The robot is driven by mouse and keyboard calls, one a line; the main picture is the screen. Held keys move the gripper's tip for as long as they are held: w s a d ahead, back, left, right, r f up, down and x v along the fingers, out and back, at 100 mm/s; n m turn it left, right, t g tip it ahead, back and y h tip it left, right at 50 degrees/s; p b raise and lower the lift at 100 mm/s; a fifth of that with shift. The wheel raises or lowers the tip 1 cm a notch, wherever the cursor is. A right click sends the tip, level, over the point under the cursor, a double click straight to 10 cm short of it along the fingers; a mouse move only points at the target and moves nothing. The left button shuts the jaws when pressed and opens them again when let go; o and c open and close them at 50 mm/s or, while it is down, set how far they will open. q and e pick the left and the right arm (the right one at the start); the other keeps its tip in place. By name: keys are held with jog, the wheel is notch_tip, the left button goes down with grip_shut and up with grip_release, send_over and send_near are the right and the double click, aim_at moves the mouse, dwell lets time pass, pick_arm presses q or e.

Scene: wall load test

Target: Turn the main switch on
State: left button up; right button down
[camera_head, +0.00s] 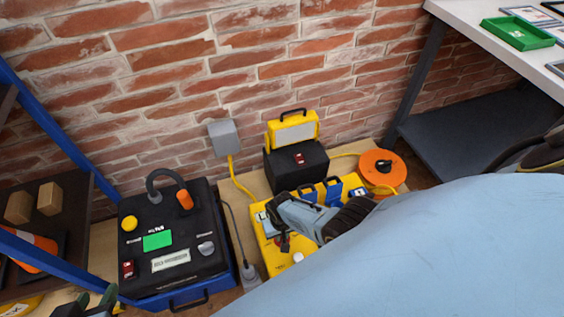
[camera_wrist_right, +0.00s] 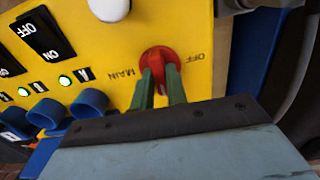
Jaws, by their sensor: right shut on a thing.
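The main switch (camera_wrist_right: 160,56) is a red rotary knob on a yellow panel (camera_wrist_right: 195,20), with MAIN lettered to its left and OFF to its right in the right wrist view. My right gripper (camera_wrist_right: 160,74) has its green fingers closed on either side of the knob. In the head view my right gripper (camera_head: 283,243) reaches down over the yellow unit (camera_head: 268,258) and hides the knob. My left gripper (camera_head: 112,300) shows only partly at the bottom left edge, away from the panel; its opening is unclear.
Black rocker switches (camera_wrist_right: 45,33), small lit lamps and blue sockets (camera_wrist_right: 90,101) lie beside the knob. A black case (camera_head: 175,240) stands left, a black box (camera_head: 296,165) with a yellow lamp (camera_head: 293,130) behind, and an orange reel (camera_head: 382,170) right.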

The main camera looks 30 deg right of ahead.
dwell(0.3)
jog(key=c, duration=1.4)
grip_release()
